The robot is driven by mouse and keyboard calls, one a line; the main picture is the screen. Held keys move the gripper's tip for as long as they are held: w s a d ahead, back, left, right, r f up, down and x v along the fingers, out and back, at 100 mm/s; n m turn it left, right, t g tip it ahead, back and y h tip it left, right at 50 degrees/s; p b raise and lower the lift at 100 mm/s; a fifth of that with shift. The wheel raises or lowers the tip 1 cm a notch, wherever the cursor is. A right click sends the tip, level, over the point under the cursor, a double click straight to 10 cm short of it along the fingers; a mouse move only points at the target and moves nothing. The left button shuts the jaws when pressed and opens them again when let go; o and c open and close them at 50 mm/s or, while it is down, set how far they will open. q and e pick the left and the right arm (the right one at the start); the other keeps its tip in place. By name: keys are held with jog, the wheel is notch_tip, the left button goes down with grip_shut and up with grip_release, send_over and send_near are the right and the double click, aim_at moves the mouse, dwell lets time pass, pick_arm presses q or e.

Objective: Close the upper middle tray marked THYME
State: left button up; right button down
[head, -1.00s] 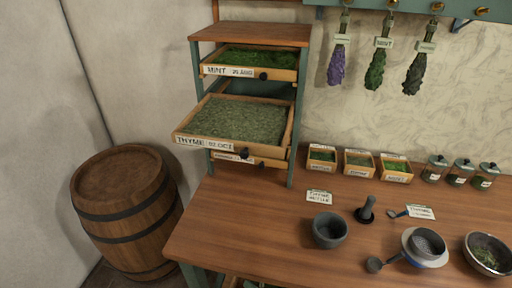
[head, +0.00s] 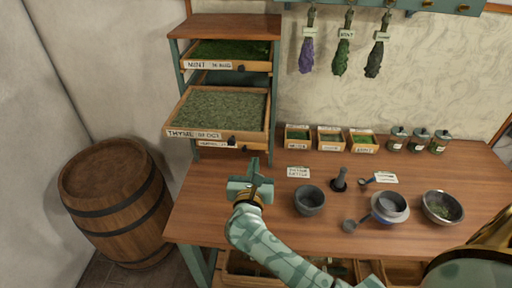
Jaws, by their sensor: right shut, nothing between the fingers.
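The tray marked THYME (head: 222,112) is full of dried green herb and stands pulled out from the small wooden rack (head: 224,27), between the MINT tray above and another tray below. Its label (head: 195,134) and dark knob (head: 232,140) are on the front edge. My right gripper (head: 255,170) is shut and empty, over the bench in front of the rack, below and a little right of the tray's front and apart from it. My left gripper is not in view.
The MINT tray (head: 215,64) is slightly out above. On the wooden bench (head: 190,215) stand a dark mortar (head: 309,201), a pestle (head: 340,180), small herb boxes (head: 330,148) and bowls (head: 442,207). A barrel (head: 115,200) stands at left.

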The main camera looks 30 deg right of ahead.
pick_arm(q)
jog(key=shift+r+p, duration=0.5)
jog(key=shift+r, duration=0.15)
pick_arm(e)
jog(key=x, duration=0.7)
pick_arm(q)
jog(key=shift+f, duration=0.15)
pick_arm(e)
jog(key=shift+d+f, duration=0.1)
